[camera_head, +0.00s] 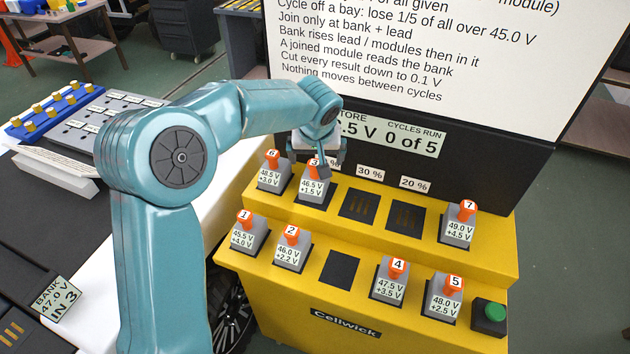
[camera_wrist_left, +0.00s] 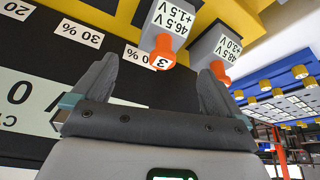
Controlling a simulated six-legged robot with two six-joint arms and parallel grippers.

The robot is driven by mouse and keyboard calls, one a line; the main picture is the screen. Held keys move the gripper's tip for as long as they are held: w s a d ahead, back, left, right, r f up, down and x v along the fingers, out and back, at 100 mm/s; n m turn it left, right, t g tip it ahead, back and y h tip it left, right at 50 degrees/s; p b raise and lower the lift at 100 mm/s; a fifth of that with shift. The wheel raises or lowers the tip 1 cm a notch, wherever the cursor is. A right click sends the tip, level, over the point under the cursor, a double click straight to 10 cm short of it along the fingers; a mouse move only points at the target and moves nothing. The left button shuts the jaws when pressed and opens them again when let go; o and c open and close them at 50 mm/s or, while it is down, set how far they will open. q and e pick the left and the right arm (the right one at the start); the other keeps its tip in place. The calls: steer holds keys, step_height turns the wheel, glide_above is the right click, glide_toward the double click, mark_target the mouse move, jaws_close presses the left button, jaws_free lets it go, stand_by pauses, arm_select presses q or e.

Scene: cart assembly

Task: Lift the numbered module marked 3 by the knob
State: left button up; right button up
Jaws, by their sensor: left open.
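Module 3 is a grey block (camera_head: 313,190) labelled 46.5 V, +1.5 V, in the upper row of the yellow cart. Its orange knob marked 3 is partly covered by my gripper in the head view. My left gripper (camera_head: 309,163) is open right at that knob, pointing down. In the left wrist view the orange knob (camera_wrist_left: 157,52) lies between the two spread fingers of the gripper (camera_wrist_left: 157,70), near their tips, with a gap on each side. Module 3 sits in its bay. My right gripper is not in view.
Module 6 (camera_head: 270,178) stands close left of module 3. Empty dark bays (camera_head: 359,205) lie to its right, then module 7 (camera_head: 458,226). Modules 1, 2, 4 and 5 stand in the lower row. A black display panel (camera_head: 450,150) rises behind.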

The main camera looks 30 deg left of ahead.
mark_target(318, 163)
arm_select(q)
steer(key=x, duration=0.2)
steer(key=w+x, duration=0.1)
steer(key=x, duration=0.2)
steer(key=shift+s+a+f, duration=0.1)
steer(key=shift+s, duration=0.05)
steer(key=shift+s+a+f+p, duration=0.1)
steer(key=shift+s+f+p, duration=0.3)
steer(key=shift+f+p, duration=0.4)
steer(key=w+f, duration=0.1)
steer(key=w+a+f, duration=0.1)
steer(key=f, duration=0.1)
steer(key=shift+s+d+r, duration=0.25)
steer(key=shift+s+r, duration=0.25)
steer(key=shift+c, duration=0.3)
steer(key=c, duration=0.6)
steer(key=shift+w+f, duration=0.2)
steer(key=shift+w, duration=0.05)
steer(key=c, duration=0.8)
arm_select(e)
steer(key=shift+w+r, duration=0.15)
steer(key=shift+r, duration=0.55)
